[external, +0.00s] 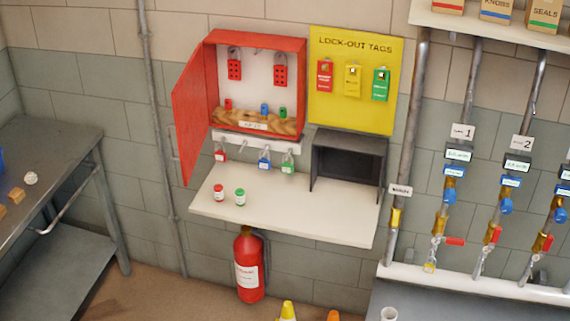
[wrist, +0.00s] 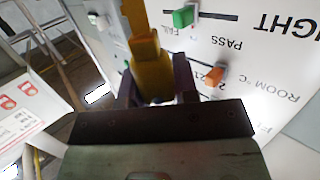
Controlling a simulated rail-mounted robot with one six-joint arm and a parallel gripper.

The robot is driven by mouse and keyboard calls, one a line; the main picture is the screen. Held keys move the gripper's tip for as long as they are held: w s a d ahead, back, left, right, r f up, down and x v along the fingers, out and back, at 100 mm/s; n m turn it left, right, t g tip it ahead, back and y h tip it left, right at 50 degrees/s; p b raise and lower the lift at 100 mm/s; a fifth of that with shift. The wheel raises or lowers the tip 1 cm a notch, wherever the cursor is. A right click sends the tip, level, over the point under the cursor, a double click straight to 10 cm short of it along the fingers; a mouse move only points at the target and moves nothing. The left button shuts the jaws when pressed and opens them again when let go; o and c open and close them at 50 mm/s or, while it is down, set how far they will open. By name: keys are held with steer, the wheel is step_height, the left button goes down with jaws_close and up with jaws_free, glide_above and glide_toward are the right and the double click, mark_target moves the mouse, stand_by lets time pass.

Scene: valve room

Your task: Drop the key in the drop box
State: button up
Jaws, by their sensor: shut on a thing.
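My gripper (wrist: 157,78) shows in the wrist view, its dark fingers shut around a long yellow piece (wrist: 152,78). The yellow piece points up the picture, with an orange-yellow block along it. Its lower end is hidden between the fingers, and I cannot tell from its shape whether it is the key. No thing is clearly marked as the drop box. In the external view a dark grey open-fronted box (external: 347,141) stands on the pale shelf (external: 290,216). My arm and gripper do not show there.
In the wrist view a white lettered board (wrist: 250,50) lies beyond the gripper, with a green block (wrist: 183,17) and an orange block (wrist: 215,76). The external view shows an open red cabinet (external: 255,38), a yellow tag board (external: 352,112), valve pipes and a fire extinguisher (external: 249,262).

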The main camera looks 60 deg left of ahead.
steer(key=shift+f, duration=0.1)
steer(key=o, duration=1)
steer(key=shift+c, duration=0.2)
steer(key=shift+s, duration=0.1)
steer(key=s+r+p, duration=0.1)
steer(key=s+p, duration=0.1)
steer(key=s, duration=0.8)
steer(key=shift+s+d+r, duration=0.25)
steer(key=shift+d+r, duration=0.05)
steer(key=shift+d, duration=0.1)
